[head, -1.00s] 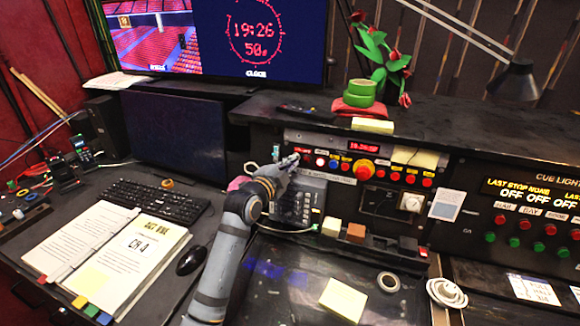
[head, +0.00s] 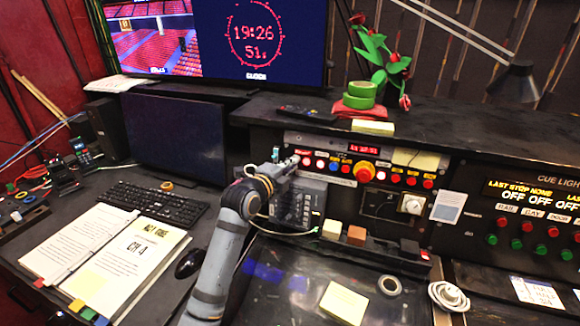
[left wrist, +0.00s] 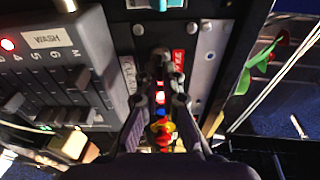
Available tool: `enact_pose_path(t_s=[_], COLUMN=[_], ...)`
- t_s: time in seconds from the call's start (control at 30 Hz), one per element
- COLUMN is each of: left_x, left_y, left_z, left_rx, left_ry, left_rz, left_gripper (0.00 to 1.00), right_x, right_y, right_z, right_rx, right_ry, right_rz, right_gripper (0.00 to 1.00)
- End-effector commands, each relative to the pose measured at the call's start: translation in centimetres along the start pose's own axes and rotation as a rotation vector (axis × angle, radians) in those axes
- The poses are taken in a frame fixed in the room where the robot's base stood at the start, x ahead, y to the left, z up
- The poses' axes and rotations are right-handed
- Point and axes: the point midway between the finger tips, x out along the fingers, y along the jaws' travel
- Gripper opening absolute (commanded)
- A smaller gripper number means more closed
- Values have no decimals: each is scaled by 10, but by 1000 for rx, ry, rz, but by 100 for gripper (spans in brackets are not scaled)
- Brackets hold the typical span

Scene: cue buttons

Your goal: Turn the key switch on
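My left gripper (head: 291,162) is at the left end of the button panel (head: 340,160), pointing at its surface. The left wrist view shows its two dark fingers (left wrist: 160,80) close to a small dark knob-like part (left wrist: 160,54), which looks like the key switch. The part stands between a pale label and a red label (left wrist: 178,60). A narrow gap shows between the fingers, with lit and coloured buttons behind it. I cannot tell whether the fingertips grip the part or only flank it. In the head view the gripper hides the switch. My right gripper is not in view.
A row of coloured buttons runs right of the gripper, with a large red button (head: 364,172) among them. A grey slider console (left wrist: 52,75) lies beside the fingers in the left wrist view. Green tape (head: 360,92) and a plant stand on the shelf above.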

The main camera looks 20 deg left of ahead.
Motion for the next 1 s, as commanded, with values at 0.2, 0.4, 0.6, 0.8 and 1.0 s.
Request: enact_pose_path(t_s=[0.2,0.4,0.6,0.8,1.0], left_x=[0,0,0,-2,-36], left_y=[0,0,0,0,1], left_z=[0,0,0,0,0], left_rx=[4,3,2,2,6], left_ry=[-1,-1,-1,-1,-2], left_rz=[0,0,0,0,0], left_gripper=[0,17,28,28,28], right_x=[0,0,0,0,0], right_y=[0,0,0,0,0], right_z=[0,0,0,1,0], right_rx=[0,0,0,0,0], right_ry=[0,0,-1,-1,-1], right_rz=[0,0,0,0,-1], right_gripper=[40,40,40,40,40])
